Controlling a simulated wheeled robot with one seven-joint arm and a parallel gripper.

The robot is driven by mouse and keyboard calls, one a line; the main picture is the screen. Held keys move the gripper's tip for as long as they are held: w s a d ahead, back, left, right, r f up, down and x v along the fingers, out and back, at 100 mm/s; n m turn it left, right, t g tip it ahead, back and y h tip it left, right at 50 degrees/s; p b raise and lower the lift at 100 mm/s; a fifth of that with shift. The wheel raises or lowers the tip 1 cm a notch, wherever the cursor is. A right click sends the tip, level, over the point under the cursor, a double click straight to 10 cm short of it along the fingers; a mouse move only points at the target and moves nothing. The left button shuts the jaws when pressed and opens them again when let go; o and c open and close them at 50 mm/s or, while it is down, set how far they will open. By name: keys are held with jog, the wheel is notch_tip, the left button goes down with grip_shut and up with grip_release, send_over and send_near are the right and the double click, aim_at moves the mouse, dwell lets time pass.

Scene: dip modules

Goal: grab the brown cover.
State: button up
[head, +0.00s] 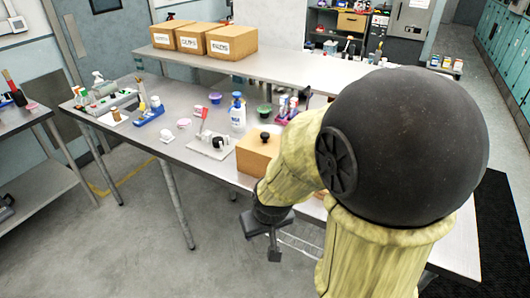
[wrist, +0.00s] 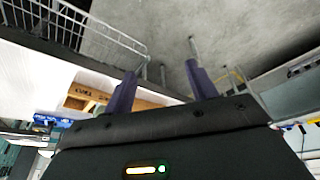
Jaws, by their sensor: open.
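The brown cover (head: 256,155) looks like a brown box with a black knob on top. It sits near the front edge of the metal table in the head view, partly hidden by my arm. My gripper (head: 274,246) hangs in front of the table, below its top and apart from the cover. In the wrist view my gripper (wrist: 161,70) shows two dark fingers spread apart with nothing between them. A brown box-like piece with dark lettering shows at the left of the wrist view; I cannot tell if it is the cover.
A white board (head: 212,146) with small items lies left of the cover. A blue-and-white bottle (head: 237,115) and a green bowl (head: 264,111) stand behind. Several labelled cardboard boxes (head: 232,42) stand on the raised shelf. The floor (head: 140,225) in front is clear.

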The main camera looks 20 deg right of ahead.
jog(key=w+d+f+t+b, duration=0.2)
jog(key=w+d+t, duration=0.1)
jog(key=w, duration=0.3)
jog(key=w+d+f+t+b, duration=0.2)
jog(key=w+d+t+b, duration=0.1)
jog(key=w, duration=0.3)
jog(key=w+d+r+t+h+b, duration=0.1)
jog(key=w+d+r+t+b, duration=0.3)
jog(key=d+t, duration=0.3)
jog(key=shift+w+m+t, duration=0.4)
jog(key=shift+w+t, duration=0.2)
jog(key=shift+w, duration=0.05)
jog(key=shift+d+r, duration=0.1)
jog(key=shift+d, duration=0.05)
